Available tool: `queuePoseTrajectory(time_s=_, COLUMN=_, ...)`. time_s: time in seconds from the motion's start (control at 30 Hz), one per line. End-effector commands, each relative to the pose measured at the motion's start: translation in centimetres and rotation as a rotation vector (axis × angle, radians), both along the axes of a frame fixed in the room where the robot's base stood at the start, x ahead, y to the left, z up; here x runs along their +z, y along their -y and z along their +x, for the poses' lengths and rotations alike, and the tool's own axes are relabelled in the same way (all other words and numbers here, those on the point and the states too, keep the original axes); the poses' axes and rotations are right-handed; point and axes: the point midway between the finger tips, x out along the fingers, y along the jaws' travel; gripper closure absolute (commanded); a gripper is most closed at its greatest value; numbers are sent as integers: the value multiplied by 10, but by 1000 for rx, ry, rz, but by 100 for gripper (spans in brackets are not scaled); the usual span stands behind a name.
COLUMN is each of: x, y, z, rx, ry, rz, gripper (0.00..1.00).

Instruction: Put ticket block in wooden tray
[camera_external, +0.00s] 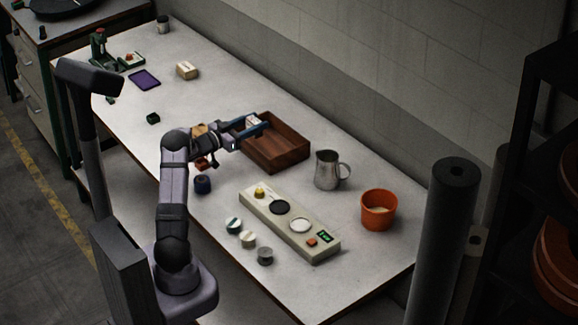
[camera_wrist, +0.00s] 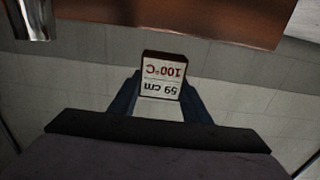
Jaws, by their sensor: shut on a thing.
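The ticket block (camera_wrist: 163,75) is a small white block with a dark brown edge, printed "59 cm" and "100°C", upside down in the wrist view. My gripper (camera_wrist: 160,90) is shut on it, with a blue finger on each side. In the external view the block shows as a pale patch (camera_external: 252,121) between the fingers of my gripper (camera_external: 255,128). The gripper is at the left end of the wooden tray (camera_external: 285,156), at or above its rim. I cannot tell the block's height over the tray.
A metal pitcher (camera_external: 327,170) stands right of the tray, with an orange pot (camera_external: 378,211) beyond it. A beige control panel (camera_external: 310,245) lies in front. A dark blue round object (camera_external: 203,185) is near my arm. The table's far left has free room.

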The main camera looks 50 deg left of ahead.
Motion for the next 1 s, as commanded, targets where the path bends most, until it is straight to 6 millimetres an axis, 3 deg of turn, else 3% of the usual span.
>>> queuePoseTrajectory(time_s=0.57, x=-11, y=0, z=0, rx=0, ry=1, rz=0, gripper=79)
queuePoseTrajectory(time_s=0.6, x=-12, y=0, z=0, rx=0, ry=0, rz=0, gripper=50)
queuePoseTrajectory(time_s=0.67, x=-12, y=0, z=0, rx=0, ry=0, rz=0, gripper=38)
queuePoseTrajectory(time_s=1.0, x=-10, y=0, z=0, rx=0, ry=0, rz=0, gripper=38)
